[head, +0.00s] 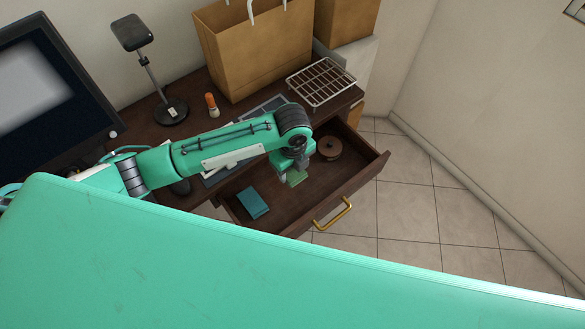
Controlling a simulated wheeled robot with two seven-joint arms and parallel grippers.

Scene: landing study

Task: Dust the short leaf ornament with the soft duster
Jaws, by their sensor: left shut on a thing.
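My left arm reaches in from the left over the desk, and my left gripper (293,170) points down over the open drawer (300,206). It is shut on a small pale green thing (297,178), mostly hidden by the gripper; I cannot tell from its shape whether this is the soft duster. I cannot make out a leaf ornament in this view. My right gripper is not in view.
A teal block (253,203) and a round brown thing (328,147) lie in the drawer, which has a brass handle (332,213). On the desk stand a paper bag (255,50), wire rack (320,82), lamp (150,70), orange-topped bottle (212,105) and monitor (40,90). My green body hides the foreground.

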